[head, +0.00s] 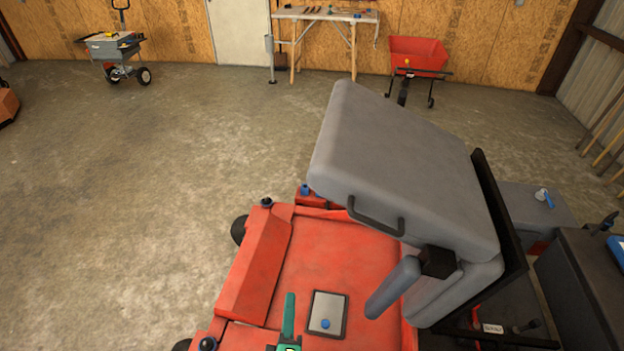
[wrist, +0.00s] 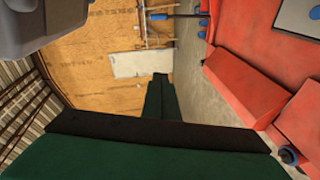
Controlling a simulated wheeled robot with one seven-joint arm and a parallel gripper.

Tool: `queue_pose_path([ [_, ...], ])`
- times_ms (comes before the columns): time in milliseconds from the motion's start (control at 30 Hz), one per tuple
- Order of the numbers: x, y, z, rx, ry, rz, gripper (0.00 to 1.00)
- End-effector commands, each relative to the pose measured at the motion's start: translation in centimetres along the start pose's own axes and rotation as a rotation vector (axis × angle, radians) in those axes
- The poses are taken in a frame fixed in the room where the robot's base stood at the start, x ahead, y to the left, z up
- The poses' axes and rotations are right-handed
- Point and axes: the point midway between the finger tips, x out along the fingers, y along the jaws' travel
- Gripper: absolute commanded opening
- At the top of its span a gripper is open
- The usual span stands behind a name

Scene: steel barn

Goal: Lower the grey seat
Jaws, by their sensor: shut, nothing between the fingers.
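The grey seat (head: 395,165) is tilted up on the red machine (head: 325,250), its broad face sloping. A dark bar handle (head: 376,217) is on its lower front edge. In the wrist view, part of the seat (wrist: 45,15) shows at the upper left. My green gripper (head: 289,300) is at the bottom of the head view, left of the seat and handle and apart from both. In the wrist view my gripper (wrist: 161,80) is shut and empty, its fingers together. The seat's far side and hinge are hidden.
A grey panel with a blue knob (head: 327,313) lies on the red deck. A grey padded arm (head: 393,288) and a black frame (head: 497,220) stand beside the seat. A red cart (head: 418,56) and workbench (head: 325,15) are at the back wall.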

Motion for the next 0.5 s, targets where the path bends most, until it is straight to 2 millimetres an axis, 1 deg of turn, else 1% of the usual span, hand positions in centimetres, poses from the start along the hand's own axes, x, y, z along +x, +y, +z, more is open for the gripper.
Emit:
queue_pose_path([
  [33, 1.5, 1.3, -0.7, -0.064, -0.006, 0.024, 0.00],
  [167, 4.6, 4.4, -1.8, -0.250, -0.052, 0.068, 0.00],
  [200, 5.5, 5.5, -2.1, -0.307, -0.069, 0.081, 0.00],
  [367, 8.6, 10.3, -3.5, -0.514, -0.154, 0.130, 0.00],
  [500, 10.5, 15.0, -4.6, -0.675, -0.246, 0.166, 0.00],
])
